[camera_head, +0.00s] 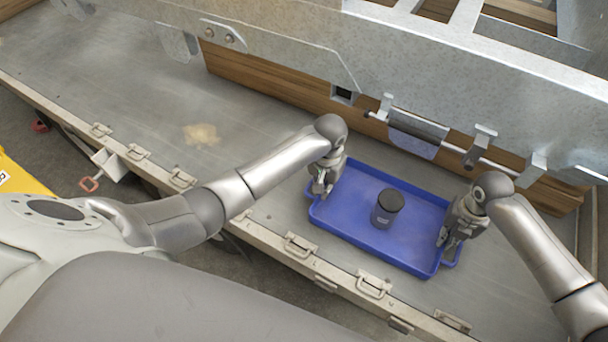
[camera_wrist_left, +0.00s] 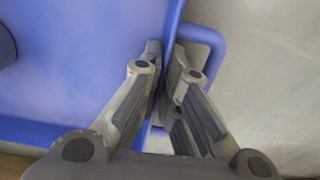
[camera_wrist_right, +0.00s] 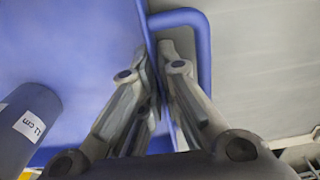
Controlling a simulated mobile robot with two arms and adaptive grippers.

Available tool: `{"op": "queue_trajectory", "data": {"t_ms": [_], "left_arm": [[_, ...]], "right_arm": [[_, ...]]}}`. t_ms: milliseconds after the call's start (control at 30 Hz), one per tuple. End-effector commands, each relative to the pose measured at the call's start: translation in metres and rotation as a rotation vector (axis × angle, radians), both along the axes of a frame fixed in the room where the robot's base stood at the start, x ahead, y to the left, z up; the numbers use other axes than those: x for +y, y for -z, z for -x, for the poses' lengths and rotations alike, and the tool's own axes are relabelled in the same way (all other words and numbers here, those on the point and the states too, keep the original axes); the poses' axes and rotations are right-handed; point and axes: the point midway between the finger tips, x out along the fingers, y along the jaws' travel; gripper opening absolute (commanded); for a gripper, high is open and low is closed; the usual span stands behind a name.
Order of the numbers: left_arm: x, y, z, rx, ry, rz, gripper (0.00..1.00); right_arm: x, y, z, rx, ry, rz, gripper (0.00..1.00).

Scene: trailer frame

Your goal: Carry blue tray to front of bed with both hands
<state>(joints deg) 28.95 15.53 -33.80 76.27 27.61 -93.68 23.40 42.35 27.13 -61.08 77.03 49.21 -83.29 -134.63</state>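The blue tray (camera_head: 340,222) lies on the grey metal bed (camera_head: 270,215), near the wooden board. A dark cylindrical container (camera_head: 387,208) stands upright in it; its white label shows in the right wrist view (camera_wrist_right: 30,125). My left gripper (camera_head: 321,188) is at the tray's left end, its fingers closed on the tray wall (camera_wrist_left: 168,30) beside the handle loop. My right gripper (camera_head: 447,240) is at the right end, its fingers closed on the wall (camera_wrist_right: 148,25) beside the other handle loop. The fingertips partly hide the wall in both wrist views.
A wooden board (camera_head: 270,88) and a galvanized steel frame (camera_head: 450,75) with a rod and brackets run behind the tray. The front edge of the bed has several latches (camera_head: 300,246). The bed to the left is clear, with a tan stain (camera_head: 201,134).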

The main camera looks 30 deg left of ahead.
Motion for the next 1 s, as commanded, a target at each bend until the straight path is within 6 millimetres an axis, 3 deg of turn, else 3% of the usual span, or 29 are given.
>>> {"op": "queue_trajectory", "data": {"t_ms": [33,133,533,667,1000], "left_arm": [[0.001,0.0,0.0,0.001,-0.001,-0.002,0.14],[0.001,0.0,0.0,0.001,-0.001,-0.001,0.26],[0.0,-0.007,-0.001,-0.002,0.0,0.001,0.27],[0.0,-0.026,-0.001,-0.004,0.0,0.001,0.27],[-0.001,-0.096,-0.001,-0.003,0.001,0.001,0.27]], "right_arm": [[-0.001,0.0,0.0,0.001,0.001,0.003,0.14],[-0.001,0.0,0.0,0.001,0.001,0.002,0.26],[0.0,-0.001,0.0,0.001,0.0,0.0,0.27],[0.0,-0.001,0.0,0.001,0.0,0.0,0.27],[0.0,-0.001,0.0,0.001,0.0,-0.001,0.27]]}}
